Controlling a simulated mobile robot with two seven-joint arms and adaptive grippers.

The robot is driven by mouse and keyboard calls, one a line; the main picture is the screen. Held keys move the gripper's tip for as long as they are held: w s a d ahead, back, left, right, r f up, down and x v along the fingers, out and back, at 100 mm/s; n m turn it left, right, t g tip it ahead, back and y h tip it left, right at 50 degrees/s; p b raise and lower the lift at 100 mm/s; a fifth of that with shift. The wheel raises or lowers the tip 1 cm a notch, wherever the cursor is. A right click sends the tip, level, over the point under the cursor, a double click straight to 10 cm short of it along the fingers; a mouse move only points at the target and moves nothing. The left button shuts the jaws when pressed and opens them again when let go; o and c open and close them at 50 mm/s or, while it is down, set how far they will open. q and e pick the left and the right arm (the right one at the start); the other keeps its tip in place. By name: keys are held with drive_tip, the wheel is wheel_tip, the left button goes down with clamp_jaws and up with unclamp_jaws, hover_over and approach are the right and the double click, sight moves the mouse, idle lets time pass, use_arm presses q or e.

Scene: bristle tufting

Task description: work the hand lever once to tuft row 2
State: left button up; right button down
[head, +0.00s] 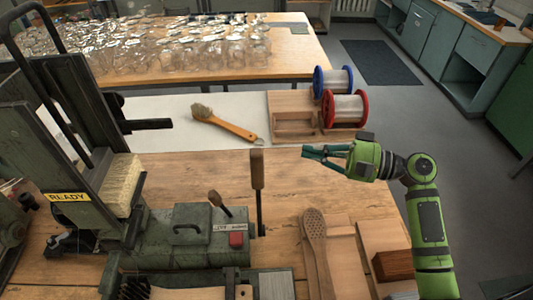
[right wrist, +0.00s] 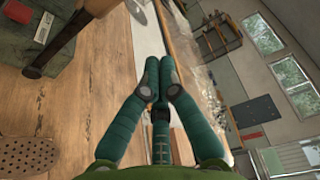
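The tufting machine (head: 180,240) stands at the left, with a yellow READY sign (head: 68,197) on it. Its hand lever (head: 257,170), a wooden grip on a dark rod, stands upright at the machine's right side. It also shows at the upper left of the right wrist view (right wrist: 62,42). My right gripper (head: 306,153) is to the right of the lever grip, apart from it, pointing left. In the right wrist view its fingertips (right wrist: 158,68) meet with nothing visible between them. A perforated wooden brush body (head: 316,235) lies on the bench. My left gripper is not in view.
A shorter knobbed lever (head: 220,203) and red button (head: 236,240) sit on the machine. Behind are a finished brush (head: 228,125), a wooden rack (head: 293,102) and red and blue wire spools (head: 345,108). Bench between lever and right gripper is clear.

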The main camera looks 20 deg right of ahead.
drive_tip(key=w+a+p, duration=0.1)
drive_tip(key=a+p, duration=0.6)
drive_tip(key=a, duration=0.2)
drive_tip(key=shift+w+a, duration=0.15)
drive_tip(key=shift+a, duration=0.15)
